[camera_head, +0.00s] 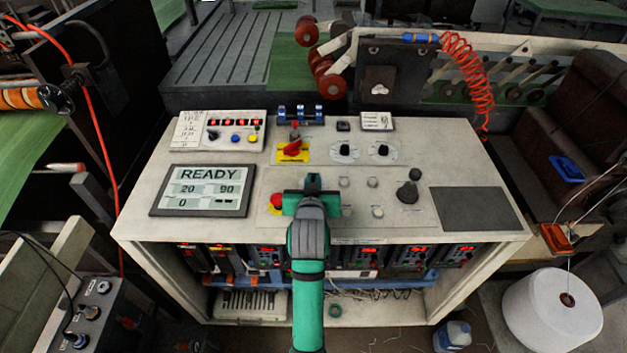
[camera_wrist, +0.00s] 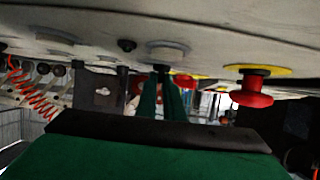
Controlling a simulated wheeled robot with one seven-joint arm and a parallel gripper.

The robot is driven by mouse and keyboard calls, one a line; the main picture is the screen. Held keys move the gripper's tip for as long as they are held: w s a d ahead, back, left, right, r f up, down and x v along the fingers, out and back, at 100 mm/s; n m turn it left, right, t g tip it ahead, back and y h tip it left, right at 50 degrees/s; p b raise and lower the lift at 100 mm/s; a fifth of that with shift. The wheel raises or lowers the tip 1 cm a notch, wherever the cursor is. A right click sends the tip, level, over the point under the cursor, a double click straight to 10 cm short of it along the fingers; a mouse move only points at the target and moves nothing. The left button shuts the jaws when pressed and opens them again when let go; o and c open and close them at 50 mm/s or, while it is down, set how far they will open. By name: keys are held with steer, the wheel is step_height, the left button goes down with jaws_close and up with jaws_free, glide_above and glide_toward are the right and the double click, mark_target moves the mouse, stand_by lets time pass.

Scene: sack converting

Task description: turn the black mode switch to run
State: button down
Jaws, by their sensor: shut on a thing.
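My gripper (camera_head: 312,184) is over the sloped control panel (camera_head: 262,208), just right of the red mushroom button. In the wrist view, its green fingertips (camera_wrist: 161,70) are closed together at a small dark part, which I take as the black mode switch (camera_wrist: 161,67). It sits under a round grey plate (camera_wrist: 168,50) on the panel face. The fingers hide most of the switch, and in the head view my gripper covers it, so its pointer and run mark cannot be read.
The red mushroom button (camera_head: 277,201) on its yellow ring stands close left; it also shows in the wrist view (camera_wrist: 252,93). A READY display (camera_head: 207,188) lies farther left. Grey buttons (camera_head: 347,212) and a black knob (camera_head: 407,192) are right. A red-yellow switch (camera_head: 293,149) stands behind.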

mark_target(280, 199)
steer(key=shift+a+h, duration=0.1)
steer(key=shift+h, duration=0.2)
steer(key=m+h, duration=0.2)
steer(key=m+g+h, duration=0.1)
steer(key=h, duration=0.1)
steer(key=shift+a+m, duration=0.35)
steer(key=shift+m, duration=0.05)
steer(key=shift+w+a+m+g+h, duration=0.15)
steer(key=shift+m+g+h, duration=0.6)
steer(key=shift+m+h, duration=0.4)
steer(key=shift+w+a+m+g+h, duration=0.1)
steer(key=shift+m+g+h, duration=0.65)
steer(key=shift+m+h, duration=0.35)
steer(key=shift+d+m, duration=0.1)
steer(key=shift+m, duration=0.15)
steer(key=c, duration=1.9)
jaws_free()
steer(key=shift+o, duration=0.2)
steer(key=shift+s, duration=0.1)
steer(key=v, duration=1)
steer(key=shift+s+a+r, duration=0.1)
steer(key=shift+a, duration=0.25)
